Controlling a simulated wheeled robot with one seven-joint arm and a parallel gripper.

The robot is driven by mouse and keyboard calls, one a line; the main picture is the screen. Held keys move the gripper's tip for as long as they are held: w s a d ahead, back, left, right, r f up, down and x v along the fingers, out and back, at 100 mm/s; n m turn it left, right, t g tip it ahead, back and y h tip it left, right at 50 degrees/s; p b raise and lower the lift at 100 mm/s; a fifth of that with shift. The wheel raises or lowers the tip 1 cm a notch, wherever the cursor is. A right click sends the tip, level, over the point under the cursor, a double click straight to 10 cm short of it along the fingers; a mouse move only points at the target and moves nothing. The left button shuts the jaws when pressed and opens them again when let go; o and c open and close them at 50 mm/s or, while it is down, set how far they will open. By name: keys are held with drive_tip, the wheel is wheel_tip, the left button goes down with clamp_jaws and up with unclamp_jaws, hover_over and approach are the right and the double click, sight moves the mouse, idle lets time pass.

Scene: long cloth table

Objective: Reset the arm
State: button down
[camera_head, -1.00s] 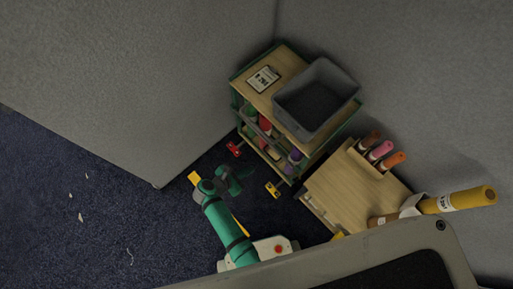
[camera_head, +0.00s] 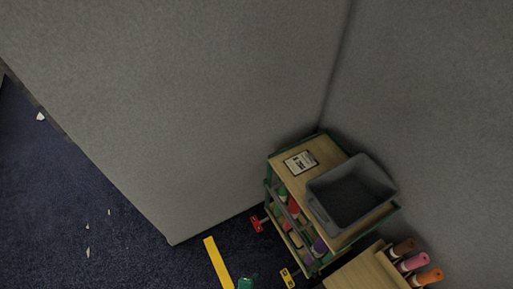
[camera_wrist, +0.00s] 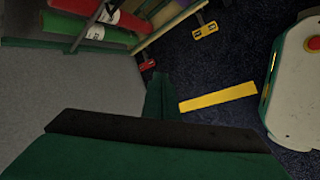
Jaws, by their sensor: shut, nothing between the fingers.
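My gripper (camera_wrist: 160,92) shows in the wrist view as dark green parts with a black edge, pointing at the floor. It is shut and holds nothing. In the head view only a small teal bit of my arm shows at the bottom edge, and the gripper itself is out of that picture.
A wooden-topped cart (camera_head: 333,150) with a grey bin (camera_head: 350,192) stands in the corner of grey partitions (camera_head: 180,90). Beside it is a wooden stand with coloured rolls (camera_head: 415,262). A yellow strip (camera_head: 217,262) lies on the dark blue carpet (camera_head: 60,190), which is mostly open at left.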

drive_tip(key=s+r+m+t+y, duration=0.1)
drive_tip(key=s+r+m+t, duration=0.2)
drive_tip(key=r, duration=0.8)
drive_tip(key=s+r+m+t+y, duration=0.1)
drive_tip(key=s+r+m+t, duration=0.1)
drive_tip(key=r+m, duration=0.5)
drive_tip(key=s+r+m+t+y, duration=0.1)
drive_tip(key=s+r+m+t, duration=0.2)
drive_tip(key=r, duration=1.2)
drive_tip(key=m, duration=0.3)
drive_tip(key=shift+s+d+t, duration=0.3)
drive_tip(key=shift+s+d, duration=0.05)
drive_tip(key=shift+d, duration=0.1)
